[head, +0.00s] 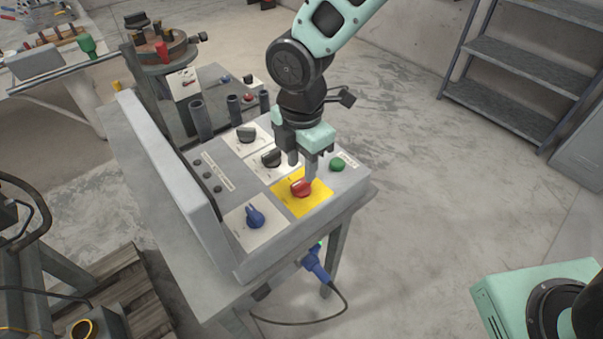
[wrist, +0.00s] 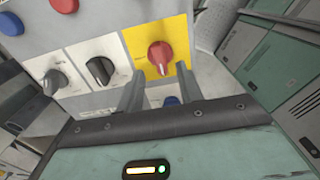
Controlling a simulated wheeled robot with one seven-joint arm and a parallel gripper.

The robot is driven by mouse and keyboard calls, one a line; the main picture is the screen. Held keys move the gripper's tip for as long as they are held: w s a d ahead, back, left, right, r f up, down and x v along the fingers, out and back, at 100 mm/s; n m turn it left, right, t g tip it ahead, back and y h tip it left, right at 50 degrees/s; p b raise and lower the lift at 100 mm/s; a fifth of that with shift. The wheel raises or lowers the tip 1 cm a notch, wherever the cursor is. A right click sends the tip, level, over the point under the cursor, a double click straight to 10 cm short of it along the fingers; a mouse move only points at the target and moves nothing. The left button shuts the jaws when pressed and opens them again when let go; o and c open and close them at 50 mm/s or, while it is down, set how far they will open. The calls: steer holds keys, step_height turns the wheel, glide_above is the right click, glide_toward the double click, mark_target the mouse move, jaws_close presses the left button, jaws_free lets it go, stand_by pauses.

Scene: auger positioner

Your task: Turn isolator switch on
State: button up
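The isolator switch is a red rotary knob (head: 301,187) on a yellow plate (head: 318,200) near the front edge of the grey control box. The red knob (wrist: 160,55) also shows in the wrist view, just beyond the two fingertips. My gripper (head: 303,170) points down at the knob from above, with its fingertips at or very near it. In the wrist view my gripper (wrist: 160,80) has its fingers apart, with a gap between them and the knob in line with that gap. I cannot tell whether a finger touches the knob.
A blue knob (head: 255,217), black knobs (head: 271,158) and a green button (head: 337,165) sit around the yellow plate. A raised grey panel (head: 170,165) stands along the box's left side. A blue plug (head: 316,265) with a cable hangs below the box.

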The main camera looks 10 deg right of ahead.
mark_target(302, 181)
steer(key=shift+f, duration=2.1)
steer(key=shift+c, duration=0.3)
jaws_close()
